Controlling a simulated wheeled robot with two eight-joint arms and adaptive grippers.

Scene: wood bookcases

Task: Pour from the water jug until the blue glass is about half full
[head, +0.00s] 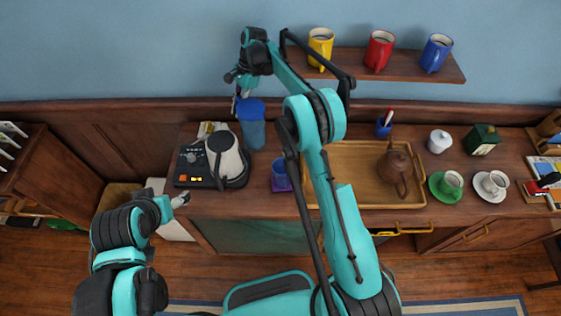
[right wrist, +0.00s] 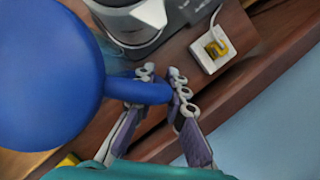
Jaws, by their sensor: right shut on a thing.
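The water jug (head: 252,132) is blue with a darker blue lid and stands upright near the back of the counter. In the right wrist view its round blue lid (right wrist: 45,75) fills the left side. My right gripper (head: 241,88) is shut on the jug's blue handle, which shows between the fingers in the right wrist view (right wrist: 152,92). I cannot tell whether the jug touches the counter. The blue glass (head: 280,166) stands on a purple coaster (head: 282,187), in front and to the right of the jug. Its contents are not clear. My left gripper (head: 181,200) is at the counter's front left edge, apart from the jug and glass.
A wooden tray (head: 345,150) with a brown teapot (head: 394,168) lies to the right, partly behind my right arm. A shelf (head: 400,66) with mugs hangs above. A small white box (right wrist: 212,48) sits near the wall.

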